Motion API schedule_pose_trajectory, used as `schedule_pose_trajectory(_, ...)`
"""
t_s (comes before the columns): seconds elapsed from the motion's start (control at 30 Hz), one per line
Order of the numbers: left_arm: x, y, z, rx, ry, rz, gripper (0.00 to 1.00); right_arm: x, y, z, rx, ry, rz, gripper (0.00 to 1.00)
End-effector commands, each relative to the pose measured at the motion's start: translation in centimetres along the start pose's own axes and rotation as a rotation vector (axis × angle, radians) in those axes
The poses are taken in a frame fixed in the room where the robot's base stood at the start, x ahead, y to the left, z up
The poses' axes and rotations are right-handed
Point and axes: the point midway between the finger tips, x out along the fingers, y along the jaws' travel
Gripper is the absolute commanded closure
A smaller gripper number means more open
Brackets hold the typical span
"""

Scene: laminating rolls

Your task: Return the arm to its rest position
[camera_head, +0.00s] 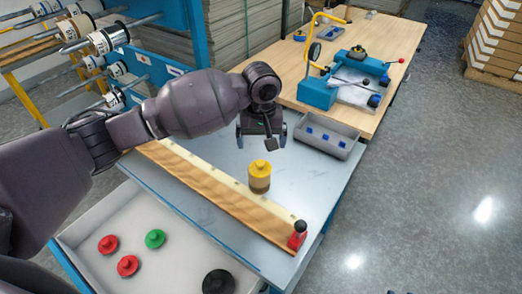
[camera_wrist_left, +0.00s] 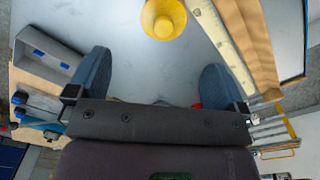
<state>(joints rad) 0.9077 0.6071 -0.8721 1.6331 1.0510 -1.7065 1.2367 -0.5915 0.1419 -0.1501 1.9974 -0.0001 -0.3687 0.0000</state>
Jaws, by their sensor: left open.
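My left arm reaches in from the left in the head view, and its gripper (camera_head: 262,130) hangs above the grey table, behind the yellow knobbed piece. In the left wrist view the two blue fingers of the left gripper (camera_wrist_left: 160,85) stand wide apart with nothing between them. The yellow knobbed piece (camera_head: 260,169) stands upright on the grey table with a brown lower part. It also shows in the left wrist view (camera_wrist_left: 163,18), beyond the fingertips and apart from them. My right gripper is in neither view.
A wooden strip with a pale rule (camera_head: 215,190) lies along the table, a small red-and-black piece (camera_head: 297,235) at its end. A grey bin (camera_head: 326,138) holds blue blocks. A tray (camera_head: 90,222) holds red, green and black knobs. A blue machine (camera_head: 318,93) stands on the wooden bench.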

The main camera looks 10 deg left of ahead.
Motion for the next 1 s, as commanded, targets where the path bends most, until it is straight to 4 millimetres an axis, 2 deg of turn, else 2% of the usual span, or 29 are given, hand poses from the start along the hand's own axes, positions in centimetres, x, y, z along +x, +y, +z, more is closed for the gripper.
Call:
schedule_pose_trajectory(0.1, -1.0, 0.0, 0.0, 0.000, 0.003, 0.001, 0.02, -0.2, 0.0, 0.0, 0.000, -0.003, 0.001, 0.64)
schedule_pose_trajectory(0.27, -1.4, 0.0, 0.0, 0.000, 0.003, 0.001, 0.02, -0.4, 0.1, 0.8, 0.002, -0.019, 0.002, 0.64)
schedule_pose_trajectory(0.47, -0.1, 0.2, 1.2, 0.038, -0.003, 0.021, 0.02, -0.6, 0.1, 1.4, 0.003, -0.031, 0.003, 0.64)
schedule_pose_trajectory(0.7, 4.0, 0.3, 6.1, 0.183, 0.000, 0.126, 0.02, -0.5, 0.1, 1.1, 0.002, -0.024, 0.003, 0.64)
schedule_pose_trajectory(1.0, 7.4, -1.1, 11.8, 0.304, 0.066, 0.254, 0.02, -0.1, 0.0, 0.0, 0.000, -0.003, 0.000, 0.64)
